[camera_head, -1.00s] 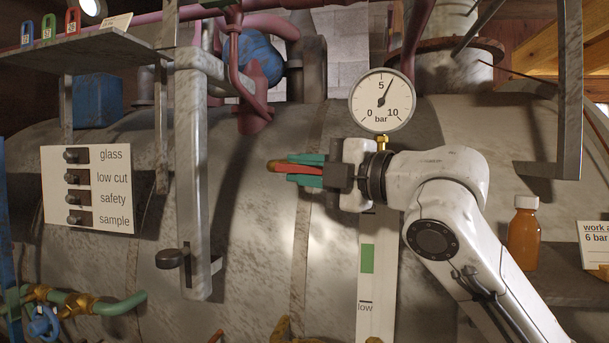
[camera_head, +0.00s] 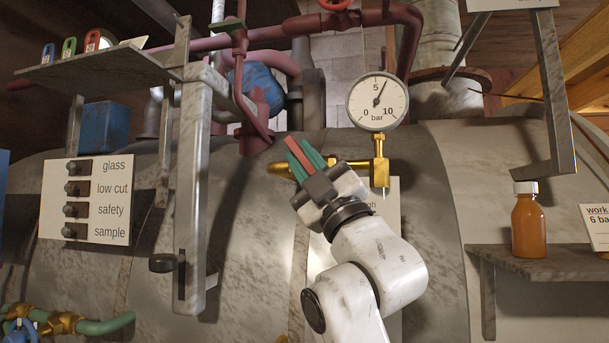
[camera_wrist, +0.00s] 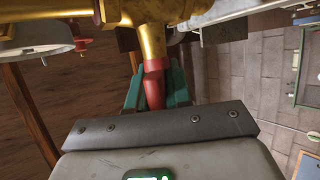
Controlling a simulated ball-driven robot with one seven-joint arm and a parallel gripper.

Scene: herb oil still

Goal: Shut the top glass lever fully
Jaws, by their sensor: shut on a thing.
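My gripper (camera_head: 301,156), with green fingers, is shut on the red-sleeved lever (camera_head: 296,150) below and left of the pressure gauge. The fingers and sleeve point up and to the left in the head view. In the wrist view the red sleeve (camera_wrist: 154,88) sits between the green fingers and meets a brass valve body (camera_wrist: 150,14). In the head view brass pipework (camera_head: 380,168) shows under the gauge, and a brass end (camera_head: 280,169) shows left of the fingers. My gripper hides the joint between lever and valve there.
The pressure gauge (camera_head: 378,103) stands just above right of my gripper. Dark red pipes (camera_head: 252,130) run above left. A grey upright post (camera_head: 190,190) stands to the left. An amber bottle (camera_head: 528,225) is on a shelf at right.

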